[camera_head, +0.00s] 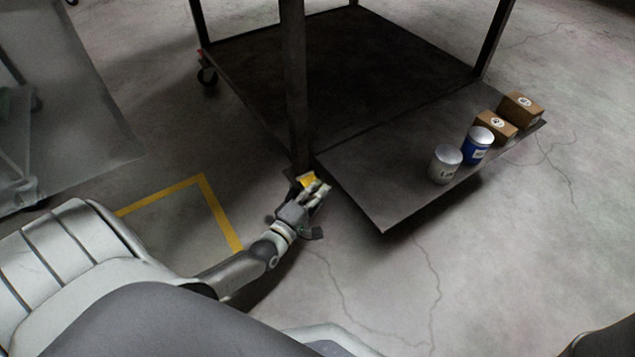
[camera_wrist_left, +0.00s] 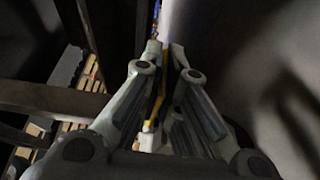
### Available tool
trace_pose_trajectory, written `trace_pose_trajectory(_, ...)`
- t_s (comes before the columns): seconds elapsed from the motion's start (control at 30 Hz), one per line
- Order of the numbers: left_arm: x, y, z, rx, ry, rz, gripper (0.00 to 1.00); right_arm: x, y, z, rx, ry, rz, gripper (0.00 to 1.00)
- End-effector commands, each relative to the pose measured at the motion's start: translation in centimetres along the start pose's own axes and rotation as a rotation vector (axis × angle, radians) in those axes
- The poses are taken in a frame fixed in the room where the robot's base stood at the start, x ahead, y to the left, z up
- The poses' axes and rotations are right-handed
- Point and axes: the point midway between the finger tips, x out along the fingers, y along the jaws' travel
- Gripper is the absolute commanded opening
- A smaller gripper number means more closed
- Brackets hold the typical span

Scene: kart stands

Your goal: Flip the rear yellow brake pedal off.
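The yellow brake pedal (camera_head: 308,180) sits low at the foot of the kart's near post, at the near corner of the kart (camera_head: 292,100). My left gripper (camera_head: 318,190) is right at it, reaching in from the lower left and partly covering it. In the left wrist view the pedal (camera_wrist_left: 157,95) shows as a thin yellow strip between the two fingers of my left gripper (camera_wrist_left: 164,48). The fingers are close together with a narrow gap; I cannot tell whether they grip the pedal or only touch it. My right gripper is not in view.
A grey shelf (camera_head: 375,200) juts out right of the post, bearing a white can (camera_head: 444,168), a blue can (camera_head: 478,148) and two brown boxes (camera_head: 497,126). A yellow floor line (camera_head: 221,215) lies left of my gripper. The floor below the shelf is clear.

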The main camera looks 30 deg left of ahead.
Motion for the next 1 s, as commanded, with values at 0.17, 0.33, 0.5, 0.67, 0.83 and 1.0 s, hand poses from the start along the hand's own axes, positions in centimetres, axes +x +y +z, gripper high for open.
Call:
trace_pose_trajectory(0.17, 0.01, 0.34, -0.05, -0.037, 0.001, -0.015, 0.00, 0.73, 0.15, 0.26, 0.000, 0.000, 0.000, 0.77)
trace_pose_trajectory(0.33, 0.01, 0.25, -0.05, -0.040, 0.001, -0.015, 0.00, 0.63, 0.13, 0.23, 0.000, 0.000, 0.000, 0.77)
trace_pose_trajectory(0.5, 0.01, 0.26, -0.05, -0.040, 0.001, -0.014, 0.10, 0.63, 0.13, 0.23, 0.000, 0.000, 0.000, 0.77)
trace_pose_trajectory(0.67, 0.01, 0.27, -0.03, -0.039, 0.001, -0.014, 0.26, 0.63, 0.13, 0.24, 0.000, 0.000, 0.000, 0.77)
trace_pose_trajectory(0.83, 0.00, 0.27, -0.02, -0.038, 0.001, -0.014, 0.26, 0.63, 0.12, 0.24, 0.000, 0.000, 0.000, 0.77)
trace_pose_trajectory(1.0, -0.34, 0.22, -0.01, -0.038, 0.001, -0.015, 0.26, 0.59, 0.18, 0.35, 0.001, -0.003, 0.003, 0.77)
